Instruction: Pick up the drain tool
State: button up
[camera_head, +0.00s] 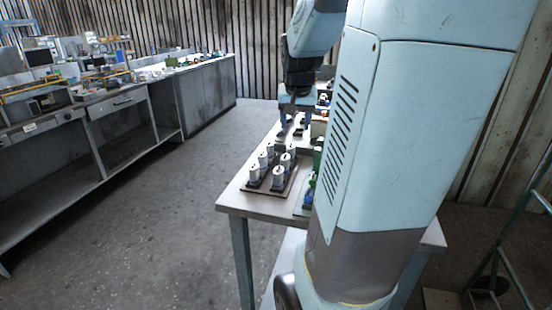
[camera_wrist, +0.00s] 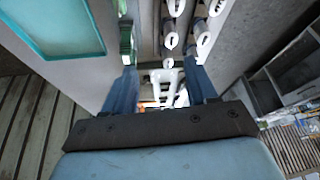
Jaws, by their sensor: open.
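My gripper (camera_head: 295,116) is over the far part of the metal table (camera_head: 262,207), pointing down, in the head view. In the wrist view its two blue fingers (camera_wrist: 160,70) stand apart with a gap between them. A pale, forked-looking piece (camera_wrist: 165,84) shows in that gap; it may be the drain tool, but I cannot tell for sure. It appears between the fingers, with no clear contact with either. My arm hides much of the table's right side in the head view.
A dark tray (camera_head: 262,189) with several white-and-grey cylinders stands at the table's near left corner. The cylinders (camera_wrist: 171,41) also show at the top of the wrist view. Green parts (camera_head: 309,190) lie beside my arm. A long workbench (camera_head: 120,100) stands left, across open floor.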

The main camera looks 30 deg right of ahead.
aim_at(318, 149)
jog(key=w+d+f, duration=0.1)
jog(key=d+f, duration=0.2)
jog(key=d, duration=0.1)
jog(key=w+d+f+m, duration=0.1)
jog(key=d+f, duration=0.3)
jog(key=w+d+f+m+g, duration=0.1)
jog(key=d+f, duration=0.3)
jog(key=shift+w+d+f+h, duration=0.15)
jog(key=shift+w+f+h, duration=0.05)
jog(key=shift+h, duration=0.2)
jog(key=x, duration=0.4)
jog(key=shift+s+f, duration=0.2)
jog(key=shift+s, duration=0.2)
jog(key=shift+w+d+f, duration=0.1)
jog(key=shift+w+f, duration=0.05)
jog(key=shift+f, duration=0.4)
jog(key=c, duration=0.9)
